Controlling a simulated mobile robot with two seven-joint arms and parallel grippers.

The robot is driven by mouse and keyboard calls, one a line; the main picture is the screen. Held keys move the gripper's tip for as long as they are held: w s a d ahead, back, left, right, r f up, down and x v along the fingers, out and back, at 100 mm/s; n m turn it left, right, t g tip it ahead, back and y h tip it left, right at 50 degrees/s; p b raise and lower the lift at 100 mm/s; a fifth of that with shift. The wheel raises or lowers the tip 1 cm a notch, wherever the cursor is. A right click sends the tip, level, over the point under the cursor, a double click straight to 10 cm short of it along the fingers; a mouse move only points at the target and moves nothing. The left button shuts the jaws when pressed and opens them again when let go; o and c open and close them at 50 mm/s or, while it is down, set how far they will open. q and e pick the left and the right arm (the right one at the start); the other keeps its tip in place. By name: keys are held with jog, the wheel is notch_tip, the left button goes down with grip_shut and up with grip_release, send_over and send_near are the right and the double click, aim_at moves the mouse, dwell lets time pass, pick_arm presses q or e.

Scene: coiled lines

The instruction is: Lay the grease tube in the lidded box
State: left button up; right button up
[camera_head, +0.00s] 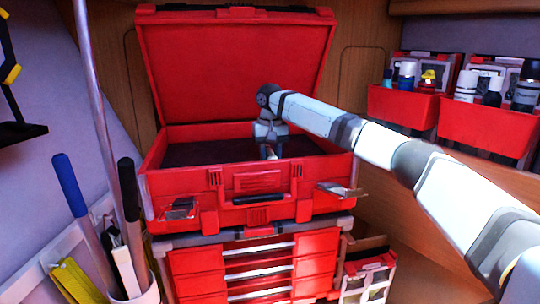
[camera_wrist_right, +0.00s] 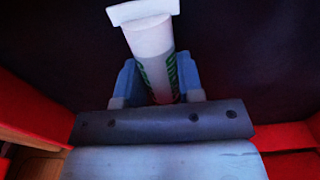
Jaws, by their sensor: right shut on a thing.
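The lidded box (camera_head: 170,150) is a red case on top of a red drawer cabinet, with its lid (camera_head: 235,65) standing open at the back. My right arm reaches in from the right. Its gripper (camera_head: 268,150) points down over the dark inside of the box, near the middle of the front wall. In the right wrist view the grease tube (camera_wrist_right: 151,40), white with green lettering and a flat white end, is between the two blue fingers of the shut gripper (camera_wrist_right: 158,78). Whether the tube touches the box floor cannot be told. My left gripper is not in view.
Two open latches (camera_head: 180,209) (camera_head: 340,190) stick out from the box's front. Red bins (camera_head: 490,126) with bottles are on the right. A holder with long-handled tools (camera_head: 130,190) stands at the left. The visible box floor (camera_head: 200,150) looks clear.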

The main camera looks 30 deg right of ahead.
jog(key=shift+f, duration=0.45)
jog(key=shift+d+f, duration=0.1)
jog(key=o, duration=1)
jog(key=shift+f, duration=0.15)
jog(key=shift+c, duration=0.2)
